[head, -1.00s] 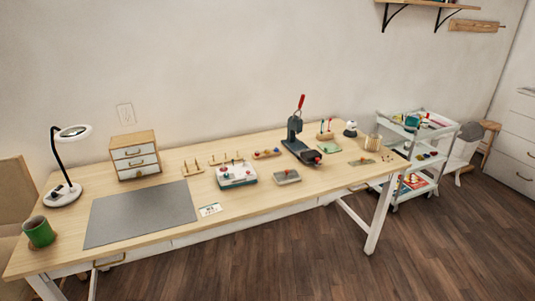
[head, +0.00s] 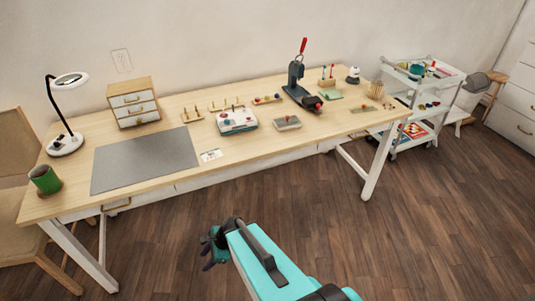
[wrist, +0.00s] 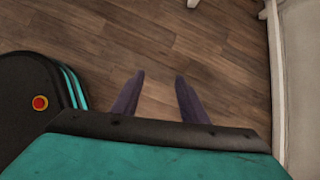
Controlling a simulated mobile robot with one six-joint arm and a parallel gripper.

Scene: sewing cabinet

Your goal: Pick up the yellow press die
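I cannot single out the yellow press die for sure. A small wooden strip (head: 267,100) with several coloured pieces, one of them yellowish, lies at the back of the table in the head view. A dark press (head: 301,88) with a red handle stands to the right of it. My gripper (wrist: 159,76) has its two dark fingers apart with only floor between them, open and empty. In the head view my gripper (head: 209,250) hangs over the floor in front of the table, well away from the strip and the press.
A white cart (head: 422,100) stands at the right. The floor in front is clear.

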